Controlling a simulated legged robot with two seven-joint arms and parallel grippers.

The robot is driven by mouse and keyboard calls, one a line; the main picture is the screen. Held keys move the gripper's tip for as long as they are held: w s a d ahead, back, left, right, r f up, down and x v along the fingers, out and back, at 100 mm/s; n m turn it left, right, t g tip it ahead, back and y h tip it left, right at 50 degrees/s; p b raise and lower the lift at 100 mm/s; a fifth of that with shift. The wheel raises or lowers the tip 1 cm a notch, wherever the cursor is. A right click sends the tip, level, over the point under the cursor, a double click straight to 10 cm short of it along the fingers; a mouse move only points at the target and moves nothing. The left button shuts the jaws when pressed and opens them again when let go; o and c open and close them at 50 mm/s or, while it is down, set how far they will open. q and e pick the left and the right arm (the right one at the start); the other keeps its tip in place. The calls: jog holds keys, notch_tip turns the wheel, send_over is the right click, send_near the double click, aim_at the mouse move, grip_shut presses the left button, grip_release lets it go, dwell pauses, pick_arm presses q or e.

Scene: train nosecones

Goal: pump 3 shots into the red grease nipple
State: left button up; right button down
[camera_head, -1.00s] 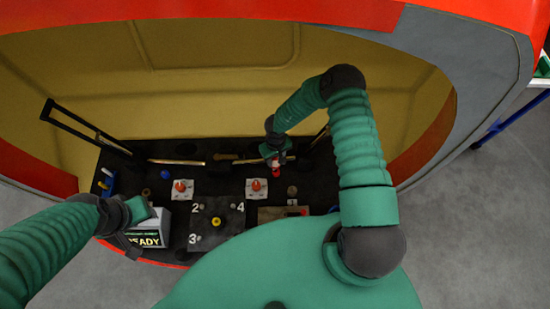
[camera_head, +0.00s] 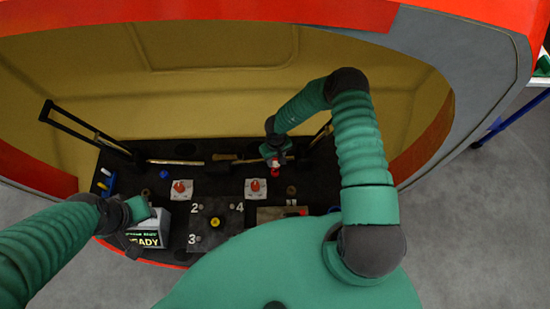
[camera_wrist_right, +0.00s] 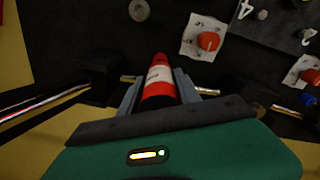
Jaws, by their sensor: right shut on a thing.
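My right gripper (camera_head: 274,158) is at the right end of the dark panel. In the right wrist view, its fingers (camera_wrist_right: 160,88) are shut around a tapered red thing with a white band (camera_wrist_right: 158,78). In the head view, a small red spot (camera_head: 275,172) shows just below that gripper; I cannot tell whether it is the held thing's tip or a separate nipple. No red grease nipple can be made out for certain. My left gripper (camera_head: 128,243) is beside a grey box with a lit "READY" display (camera_head: 150,240); its jaws are unclear.
Two orange-red knobs sit on white plates, left (camera_head: 180,188) and right (camera_head: 256,186). A numbered dark plate has a yellow knob (camera_head: 215,222). A brass rod (camera_head: 175,162) runs behind them. A black frame (camera_head: 85,125) rises at left. The yellow shell (camera_head: 200,80) curves around the panel.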

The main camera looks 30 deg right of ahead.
jog(key=shift+d+f, duration=0.1)
jog(key=shift+d, duration=0.05)
jog(key=shift+a, duration=0.2)
jog(key=shift+d+f, duration=0.1)
jog(key=shift+f, duration=0.1)
dwell(0.5)
jog(key=shift+r, duration=0.1)
